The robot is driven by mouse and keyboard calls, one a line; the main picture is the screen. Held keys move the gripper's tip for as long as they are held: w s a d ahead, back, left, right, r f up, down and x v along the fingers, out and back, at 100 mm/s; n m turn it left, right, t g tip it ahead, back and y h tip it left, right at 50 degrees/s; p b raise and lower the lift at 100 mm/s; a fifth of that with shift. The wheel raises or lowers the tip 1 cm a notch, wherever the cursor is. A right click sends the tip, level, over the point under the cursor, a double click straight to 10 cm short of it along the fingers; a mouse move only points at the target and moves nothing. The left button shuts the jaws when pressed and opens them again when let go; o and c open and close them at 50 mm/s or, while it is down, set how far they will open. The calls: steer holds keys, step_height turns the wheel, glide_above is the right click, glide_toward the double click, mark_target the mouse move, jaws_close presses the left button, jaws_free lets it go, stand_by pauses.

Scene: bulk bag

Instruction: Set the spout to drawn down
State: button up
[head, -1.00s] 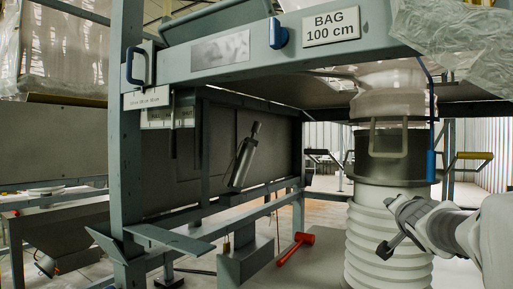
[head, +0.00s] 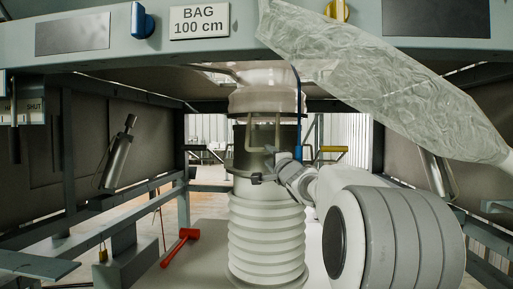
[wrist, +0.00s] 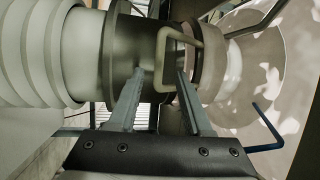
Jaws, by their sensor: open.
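The pale spout (head: 268,98) hangs under the bag frame, above a dark cylinder (head: 240,137) with white ribbed bellows (head: 266,235) below. A beige U-shaped handle (head: 249,135) stands at the front of the dark cylinder; in the wrist view the handle (wrist: 162,50) reaches from the cylinder's side toward the spout's pale rim (wrist: 212,60). My gripper (head: 268,170) is at the handle's lower end in the head view. In the wrist view my gripper (wrist: 160,82) is open, and one bar of the handle shows between its fingertips. Whether they touch is unclear.
A blue rod with a grip (head: 299,140) hangs right beside the cylinder. A crossbeam (head: 330,55) with a "BAG 100 cm" sign (head: 199,22) runs above. Clear plastic film (head: 375,80) droops over the right. A red mallet (head: 180,246) lies at lower left.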

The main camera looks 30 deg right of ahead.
mark_target(262, 149)
steer(key=p+x, duration=0.3)
steer(key=x, duration=0.7)
steer(key=shift+w+r, duration=0.15)
steer(key=shift+w+d, duration=0.2)
steer(key=shift+w, duration=0.5)
steer(key=shift+c, duration=0.3)
jaws_close()
stand_by(0.4)
